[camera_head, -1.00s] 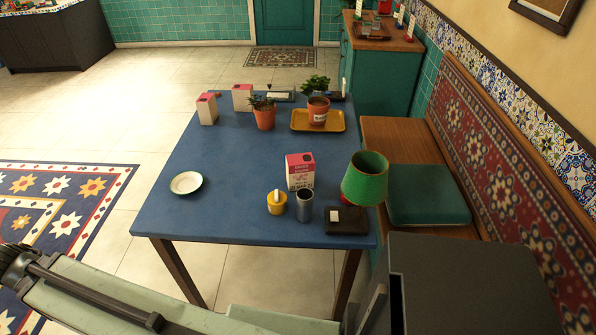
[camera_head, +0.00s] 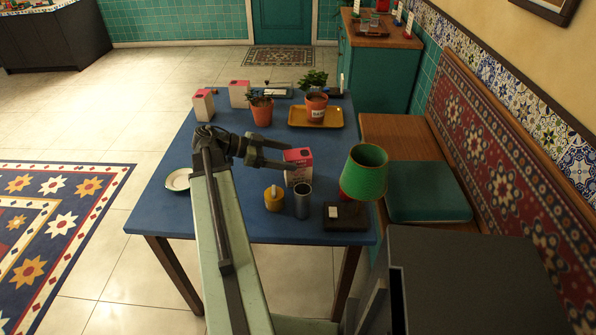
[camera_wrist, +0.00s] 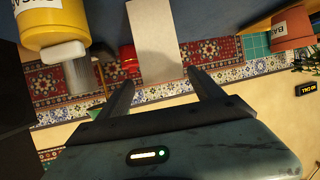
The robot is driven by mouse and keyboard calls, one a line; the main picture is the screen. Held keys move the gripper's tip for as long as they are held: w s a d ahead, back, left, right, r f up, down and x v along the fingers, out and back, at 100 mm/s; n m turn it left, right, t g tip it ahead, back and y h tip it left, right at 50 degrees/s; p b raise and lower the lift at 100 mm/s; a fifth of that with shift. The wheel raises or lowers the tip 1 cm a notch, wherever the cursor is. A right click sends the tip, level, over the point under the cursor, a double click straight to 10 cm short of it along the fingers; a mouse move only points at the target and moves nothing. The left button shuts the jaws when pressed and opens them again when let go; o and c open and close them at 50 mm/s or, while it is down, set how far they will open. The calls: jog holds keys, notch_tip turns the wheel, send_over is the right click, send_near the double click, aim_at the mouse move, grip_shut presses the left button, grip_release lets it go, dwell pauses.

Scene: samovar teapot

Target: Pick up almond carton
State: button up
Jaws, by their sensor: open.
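A pink and white carton (camera_head: 299,171) stands upright on the blue table, left of the green lamp. Its label is too small to read, so I cannot confirm it is the almond one. My gripper (camera_head: 287,157) is open and reaches from the left to this carton; its fingers hide part of it. In the wrist view, a plain pale face of the carton (camera_wrist: 155,38) lies between the lines of the two fingers (camera_wrist: 160,80), with gaps on both sides. I cannot tell whether the fingertips are beside it or just short.
A yellow jar (camera_head: 274,198), metal cup (camera_head: 302,200), black box (camera_head: 345,216) and green lamp (camera_head: 364,172) stand close by. Two similar cartons (camera_head: 204,105) (camera_head: 238,94), a potted plant (camera_head: 262,112) and a yellow tray (camera_head: 316,118) are farther back. A plate (camera_head: 178,180) is left.

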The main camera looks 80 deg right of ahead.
aim_at(306, 159)
jog(key=shift+b+x, duration=0.55)
jog(key=shift+x, duration=0.6)
jog(key=x, duration=0.1)
jog(key=b+x, duration=0.1)
jog(key=x, duration=0.1)
jog(key=b+x, duration=0.1)
jog(key=x, duration=0.1)
jog(key=shift+d+f, duration=0.15)
jog(key=shift+d, duration=0.2)
grip_shut()
notch_tip(306, 159, up, 10)
jog(key=p, duration=1)
jog(key=shift+r+p, duration=0.25)
jog(key=shift+p, duration=0.05)
